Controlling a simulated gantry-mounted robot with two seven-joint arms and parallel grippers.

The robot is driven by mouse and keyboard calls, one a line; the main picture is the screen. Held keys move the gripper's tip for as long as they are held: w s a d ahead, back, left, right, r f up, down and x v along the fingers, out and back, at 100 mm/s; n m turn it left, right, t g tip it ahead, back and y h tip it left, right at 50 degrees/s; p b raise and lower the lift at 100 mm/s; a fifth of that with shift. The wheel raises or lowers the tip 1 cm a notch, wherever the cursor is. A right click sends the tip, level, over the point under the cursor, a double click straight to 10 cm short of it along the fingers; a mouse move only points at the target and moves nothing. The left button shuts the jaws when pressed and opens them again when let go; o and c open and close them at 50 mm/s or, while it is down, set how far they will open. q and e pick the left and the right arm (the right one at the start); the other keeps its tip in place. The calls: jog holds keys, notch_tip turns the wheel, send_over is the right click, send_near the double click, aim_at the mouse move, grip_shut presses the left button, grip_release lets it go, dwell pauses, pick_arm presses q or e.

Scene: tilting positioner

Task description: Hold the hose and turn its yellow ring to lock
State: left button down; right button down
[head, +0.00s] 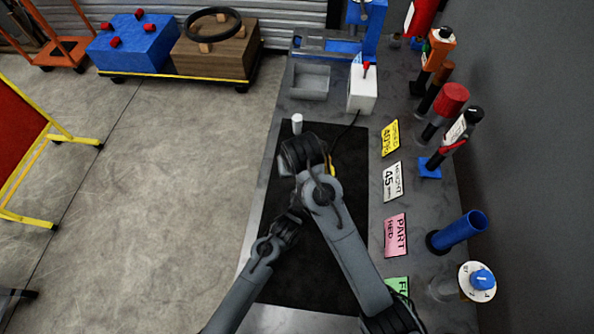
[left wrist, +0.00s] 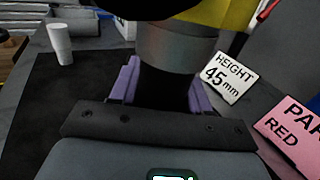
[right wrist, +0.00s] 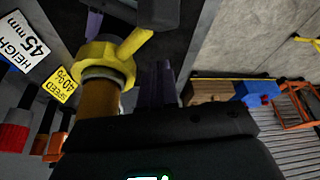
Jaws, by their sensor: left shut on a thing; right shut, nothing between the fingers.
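The yellow ring (right wrist: 105,60) with a projecting lug sits around a brown cylindrical part in the right wrist view. It also shows at the top of the left wrist view (left wrist: 222,18), above a grey metal collar (left wrist: 168,48). My left gripper (left wrist: 164,88) has its purple fingers shut on the black hose (left wrist: 165,82) just below that collar. My right gripper (right wrist: 155,78) is shut and empty, its purple fingers close beside the ring and under its lug. In the head view my arms hide most of the hose and ring, and the fingertips cannot be made out.
A dark mat (head: 315,270) covers the bench. A white cylinder (head: 297,123) stands at its far edge, near a white box (head: 362,90) with a red switch. Cards (head: 391,182) lie along the right, with tools and a blue tube (head: 462,230) beyond.

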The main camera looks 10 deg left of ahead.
pick_arm(q)
jog(key=shift+f, duration=0.1)
pick_arm(e)
jog(key=shift+w, duration=0.35)
jog(key=shift+r, duration=0.1)
jog(key=v, duration=0.7)
jog(key=shift+s+d+r, duration=0.1)
dwell(0.3)
